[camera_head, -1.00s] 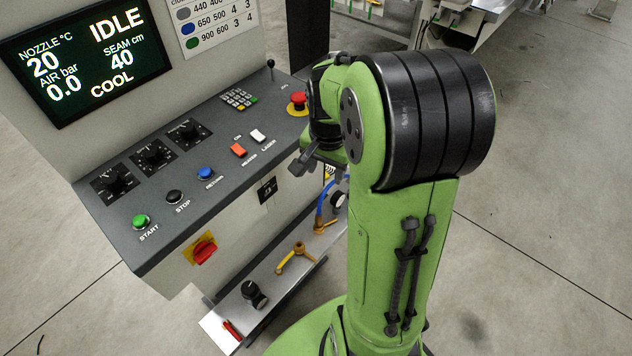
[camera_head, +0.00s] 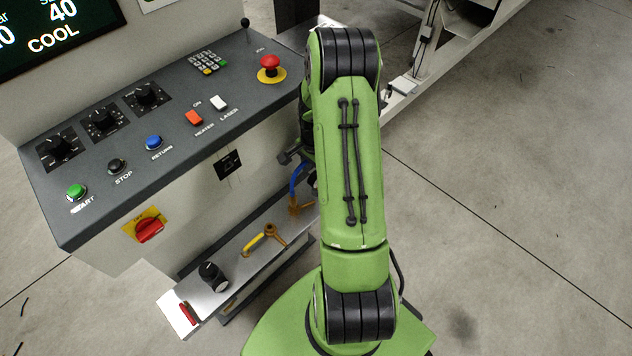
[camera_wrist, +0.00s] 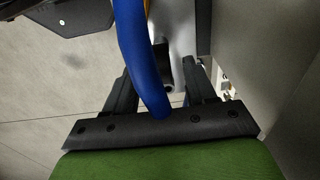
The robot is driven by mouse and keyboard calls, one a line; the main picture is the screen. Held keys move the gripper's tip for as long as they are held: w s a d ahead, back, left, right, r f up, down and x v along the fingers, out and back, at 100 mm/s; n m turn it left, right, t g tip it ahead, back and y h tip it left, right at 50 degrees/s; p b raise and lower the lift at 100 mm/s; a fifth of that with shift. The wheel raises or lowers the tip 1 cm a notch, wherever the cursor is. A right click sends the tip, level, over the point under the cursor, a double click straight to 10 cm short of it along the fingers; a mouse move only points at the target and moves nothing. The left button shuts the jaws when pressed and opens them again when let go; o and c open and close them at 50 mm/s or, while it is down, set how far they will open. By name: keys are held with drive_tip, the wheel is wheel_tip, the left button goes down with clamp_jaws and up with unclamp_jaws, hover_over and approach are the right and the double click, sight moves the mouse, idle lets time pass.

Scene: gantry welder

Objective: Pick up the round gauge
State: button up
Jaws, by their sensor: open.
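The round gauge is not clearly seen now; in the head view my arm covers the place by the blue hose where it stood. My gripper (camera_head: 290,157) is beside the console's front face, above the low shelf, and partly hidden by my arm. In the wrist view my gripper (camera_wrist: 159,72) has its two dark fingers spread apart. A thick blue hose (camera_wrist: 138,55) runs down across the space between them, close to the palm. A grey shape with a dark end lies beyond the hose, and I cannot tell whether it is the gauge.
The blue hose (camera_head: 296,180) rises from a brass fitting (camera_head: 299,208) on the shelf (camera_head: 228,268). A yellow-handled valve (camera_head: 268,238), a black knob (camera_head: 211,275) and a red item (camera_head: 187,314) are also there. The console (camera_head: 130,165) overhangs the shelf. The floor at right is clear.

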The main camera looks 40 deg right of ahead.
drive_tip(key=f, duration=0.1)
drive_tip(key=f+b, duration=0.1)
drive_tip(key=f, duration=0.1)
drive_tip(key=f+b, duration=0.1)
drive_tip(key=f, duration=0.1)
drive_tip(key=shift+d+f, duration=0.15)
drive_tip(key=shift+d, duration=0.1)
clamp_jaws()
